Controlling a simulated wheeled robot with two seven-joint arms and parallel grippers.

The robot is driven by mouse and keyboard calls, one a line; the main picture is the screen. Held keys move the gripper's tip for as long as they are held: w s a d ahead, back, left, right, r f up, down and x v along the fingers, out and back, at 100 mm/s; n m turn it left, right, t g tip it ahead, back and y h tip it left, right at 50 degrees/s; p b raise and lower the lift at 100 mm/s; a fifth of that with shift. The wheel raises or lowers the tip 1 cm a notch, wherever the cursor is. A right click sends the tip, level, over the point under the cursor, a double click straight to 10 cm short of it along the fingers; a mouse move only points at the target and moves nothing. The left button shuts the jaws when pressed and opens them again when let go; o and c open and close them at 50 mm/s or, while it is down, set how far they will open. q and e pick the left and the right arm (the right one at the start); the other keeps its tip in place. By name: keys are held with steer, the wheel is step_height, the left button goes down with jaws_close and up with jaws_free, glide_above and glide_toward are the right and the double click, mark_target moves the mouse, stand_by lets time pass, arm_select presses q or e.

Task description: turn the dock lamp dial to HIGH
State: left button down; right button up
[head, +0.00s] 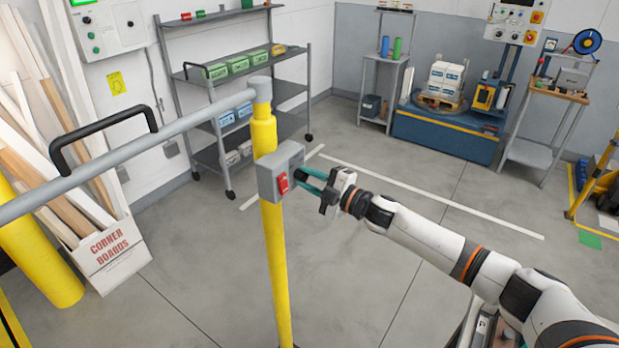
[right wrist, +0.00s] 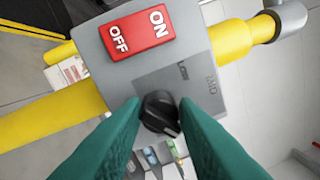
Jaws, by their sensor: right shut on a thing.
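A grey control box (head: 279,173) is fixed on the yellow post (head: 276,260). It carries a red ON/OFF rocker switch (right wrist: 137,31), which also shows in the head view (head: 284,183). Beside the switch is a black dial (right wrist: 160,103) on a darker label plate (right wrist: 190,82). Small lettering on the plate looks like LOW and another mark; HIGH is not readable. My right gripper (head: 309,182) reaches the box from the right. In the right wrist view its teal fingers (right wrist: 160,113) are shut on the dial from both sides. The dial's pointer setting cannot be told. My left gripper is out of view.
A grey rail (head: 190,119) with a black handle (head: 103,138) runs left from the post top. A carton of corner boards (head: 115,262) stands at left, a shelf rack (head: 245,65) behind.

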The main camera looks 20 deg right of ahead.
steer(key=shift+f, duration=0.1)
steer(key=o, duration=1)
steer(key=b+v, duration=0.4)
steer(key=v, duration=0.8)
steer(key=shift+b, duration=0.3)
